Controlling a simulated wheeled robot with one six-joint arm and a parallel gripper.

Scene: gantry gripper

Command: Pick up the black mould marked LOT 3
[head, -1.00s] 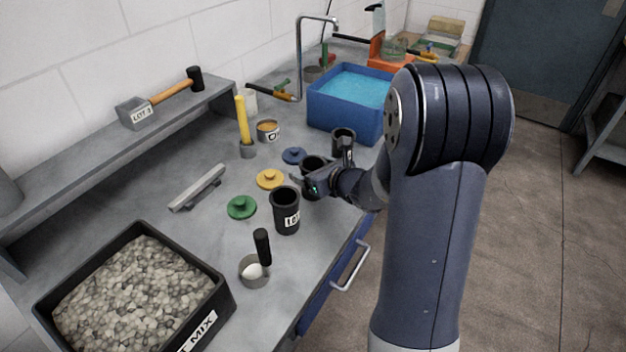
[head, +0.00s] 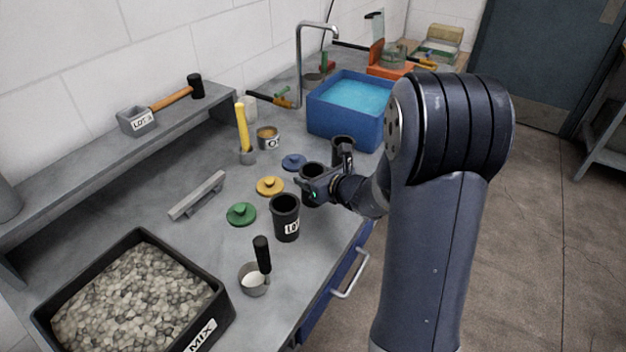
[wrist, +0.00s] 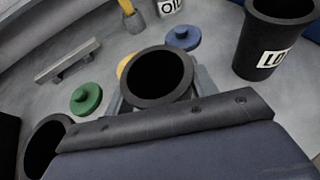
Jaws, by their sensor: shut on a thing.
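Three black cylindrical moulds stand in a row on the grey bench. My gripper (head: 308,187) is shut on the middle mould (head: 313,172), low around its body; in the wrist view this mould's open rim (wrist: 157,73) sits between my fingers. Its label is hidden, so I cannot read its lot number. The near mould (head: 285,213) has a white label starting "LO", its number unreadable. The far mould (head: 343,143) is partly hidden behind my gripper; in the wrist view it stands at right (wrist: 262,45) with a label cut off after "LO".
Green (head: 241,214), yellow (head: 270,186) and blue (head: 294,162) lids lie left of the moulds. A small cup with a black-handled tool (head: 262,255) stands nearer. A gravel tray (head: 140,232) is at front left, a blue water tub (head: 345,120) behind. A grey bar (head: 198,195) lies left.

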